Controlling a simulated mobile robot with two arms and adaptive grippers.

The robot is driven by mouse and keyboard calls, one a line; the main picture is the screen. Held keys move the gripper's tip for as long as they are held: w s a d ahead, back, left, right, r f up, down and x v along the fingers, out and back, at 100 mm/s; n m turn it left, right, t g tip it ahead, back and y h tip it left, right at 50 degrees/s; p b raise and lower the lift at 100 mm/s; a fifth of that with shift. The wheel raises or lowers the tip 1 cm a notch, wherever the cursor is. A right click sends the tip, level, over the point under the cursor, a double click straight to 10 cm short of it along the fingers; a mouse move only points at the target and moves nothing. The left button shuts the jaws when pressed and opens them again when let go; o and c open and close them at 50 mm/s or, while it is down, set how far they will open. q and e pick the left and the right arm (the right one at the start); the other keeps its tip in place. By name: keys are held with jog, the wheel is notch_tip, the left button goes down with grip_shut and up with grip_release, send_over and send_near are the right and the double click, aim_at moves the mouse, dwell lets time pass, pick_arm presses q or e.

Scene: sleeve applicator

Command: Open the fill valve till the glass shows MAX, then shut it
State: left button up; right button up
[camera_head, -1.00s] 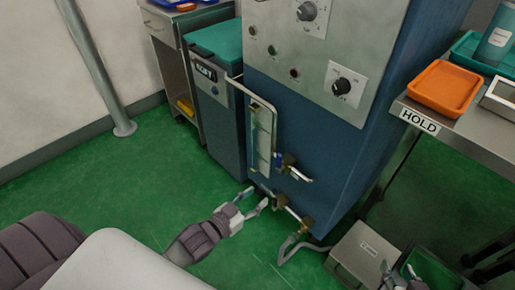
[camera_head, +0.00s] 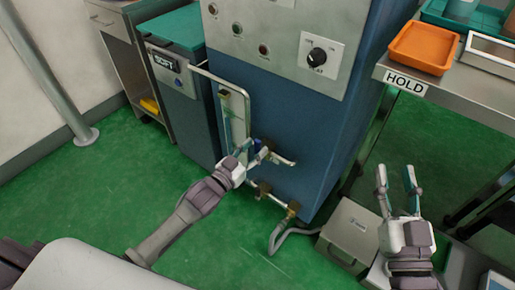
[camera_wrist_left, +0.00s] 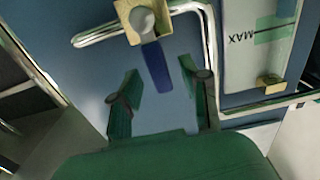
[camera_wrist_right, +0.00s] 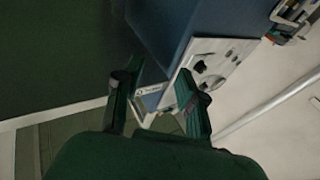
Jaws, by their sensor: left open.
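The fill valve is a brass body (camera_wrist_left: 140,18) with a blue lever (camera_wrist_left: 157,68) in the left wrist view. My left gripper (camera_head: 259,155) is open, and it also shows in the left wrist view (camera_wrist_left: 158,80). The lever lies between its spread fingers; I see no grip on it. The sight glass (camera_head: 231,122) stands on the cabinet's front, beside this gripper. The MAX mark (camera_wrist_left: 243,36) appears upside down in the left wrist view, with a dark line and green band; the liquid level is unclear. My right gripper (camera_head: 397,183) is open and empty, away from the valve.
The blue cabinet (camera_head: 285,120) carries a dial panel (camera_head: 318,62). Brass fittings (camera_head: 292,208) and a grey hose (camera_head: 275,240) sit low down. A HOLD-labelled table (camera_head: 450,95) with an orange tray (camera_head: 422,47) is at right. A grey box (camera_head: 350,230) stands on the green floor.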

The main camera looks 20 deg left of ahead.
pick_arm(q)
jog(key=shift+x, duration=1)
pick_arm(e)
jog(key=shift+s+a+r+t+y, duration=0.1)
jog(key=shift+s+r+t+y, duration=0.1)
jog(key=shift+r+t, duration=0.3)
jog(key=shift+s+r+t+y, duration=0.15)
jog(key=shift+r+t+y, duration=0.05)
jog(key=shift+r, duration=0.5)
pick_arm(q)
grip_shut()
